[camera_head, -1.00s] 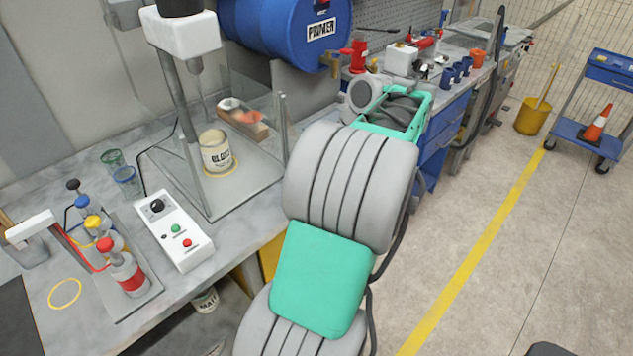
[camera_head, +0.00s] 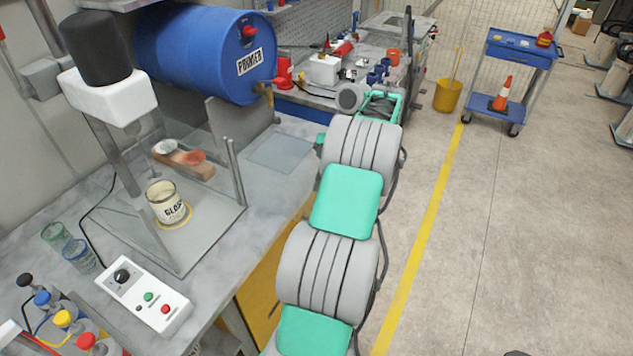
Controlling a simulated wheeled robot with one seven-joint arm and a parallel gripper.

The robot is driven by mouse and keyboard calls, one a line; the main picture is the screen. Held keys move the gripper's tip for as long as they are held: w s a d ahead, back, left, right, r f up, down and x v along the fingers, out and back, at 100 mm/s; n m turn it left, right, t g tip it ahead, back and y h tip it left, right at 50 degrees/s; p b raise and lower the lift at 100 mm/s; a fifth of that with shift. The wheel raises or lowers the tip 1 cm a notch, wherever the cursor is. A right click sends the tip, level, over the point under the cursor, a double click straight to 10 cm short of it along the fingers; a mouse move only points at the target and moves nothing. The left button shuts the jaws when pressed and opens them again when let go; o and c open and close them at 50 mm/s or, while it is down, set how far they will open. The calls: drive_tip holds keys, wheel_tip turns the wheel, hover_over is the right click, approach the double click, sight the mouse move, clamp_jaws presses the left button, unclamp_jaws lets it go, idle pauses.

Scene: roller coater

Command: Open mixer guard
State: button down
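The mixer stands on the grey bench at the left, with a black motor on a white head (camera_head: 110,98) and a metal column. Its guard (camera_head: 226,150) is made of clear panels with thin posts, standing around the mixer's base plate. The clear panels are hard to make out, so I cannot tell whether the guard is open or closed. A glass jar with a label (camera_head: 167,203) stands inside a yellow ring on the base plate. My grey and teal arm reaches away along the bench's right edge, right of the guard. My gripper is not visible; the arm's far end hides that area.
A white control box (camera_head: 143,296) with a knob and buttons lies in front of the mixer. Glass beakers (camera_head: 78,255) and capped bottles (camera_head: 68,322) are at the left. A blue primer drum (camera_head: 205,55) is behind.

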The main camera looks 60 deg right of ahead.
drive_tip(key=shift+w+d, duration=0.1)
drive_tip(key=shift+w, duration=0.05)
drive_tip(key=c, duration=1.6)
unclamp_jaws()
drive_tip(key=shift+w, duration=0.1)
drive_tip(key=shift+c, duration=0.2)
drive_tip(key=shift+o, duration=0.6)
